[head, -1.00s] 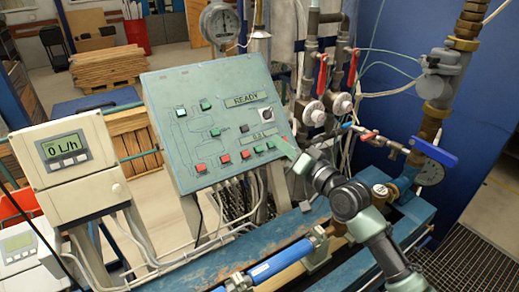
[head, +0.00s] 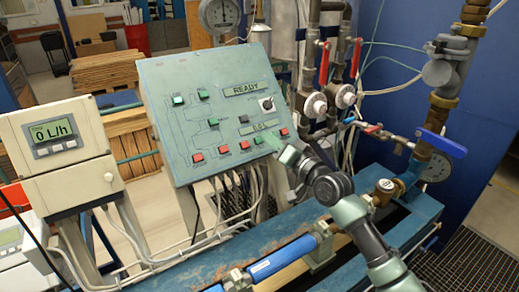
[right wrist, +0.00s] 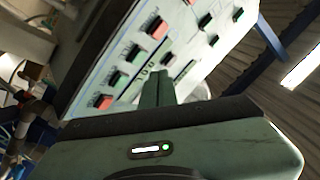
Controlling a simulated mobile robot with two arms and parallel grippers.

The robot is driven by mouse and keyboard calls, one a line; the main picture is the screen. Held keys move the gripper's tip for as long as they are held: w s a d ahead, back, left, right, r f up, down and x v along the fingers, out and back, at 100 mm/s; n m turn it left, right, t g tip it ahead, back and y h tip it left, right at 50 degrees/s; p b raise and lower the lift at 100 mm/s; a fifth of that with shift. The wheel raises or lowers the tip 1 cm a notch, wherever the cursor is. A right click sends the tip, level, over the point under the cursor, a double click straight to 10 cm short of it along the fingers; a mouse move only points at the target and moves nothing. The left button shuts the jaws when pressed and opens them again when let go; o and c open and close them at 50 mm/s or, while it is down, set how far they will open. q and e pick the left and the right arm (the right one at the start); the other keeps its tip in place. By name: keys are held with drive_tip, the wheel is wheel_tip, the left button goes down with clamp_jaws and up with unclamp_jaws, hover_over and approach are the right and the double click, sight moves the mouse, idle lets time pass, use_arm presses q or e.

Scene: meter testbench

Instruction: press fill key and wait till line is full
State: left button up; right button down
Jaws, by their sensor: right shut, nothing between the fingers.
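The grey-green control panel (head: 165,95) stands tilted in the head view, with a display reading READY (head: 247,88). My right gripper (head: 268,139) is shut and empty at the right part of this row, beside a green key (head: 258,140) and a red key (head: 284,132). In the right wrist view the shut fingers (right wrist: 157,88) point at the panel face (right wrist: 185,48); contact cannot be told. My left gripper is out of view.
A meter box (head: 57,140) at left reads 0 L/h. A blue pipe (head: 282,258) and blue bench beam run below the panel. Valves with red handles (head: 324,62) and a blue-handled valve (head: 443,144) stand to the right. A round gauge (head: 221,14) is behind the panel.

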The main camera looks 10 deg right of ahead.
drive_tip(key=shift+w+a+f+b, duration=0.2)
drive_tip(key=shift+w+f+b, duration=0.2)
drive_tip(key=shift+w+f, duration=0.15)
drive_tip(key=shift+r, duration=0.1)
idle(1.7)
drive_tip(key=shift+w+a+f+b, duration=0.15)
drive_tip(key=shift+w+f+b, duration=0.15)
drive_tip(key=shift+b, duration=0.1)
drive_tip(key=shift+w+f+b, duration=0.2)
drive_tip(key=shift+f+b, duration=0.1)
drive_tip(key=shift+b, duration=0.1)
idle(0.4)
idle(0.4)
drive_tip(key=shift+s+r+p, duration=0.55)
drive_tip(key=shift+p, duration=0.3)
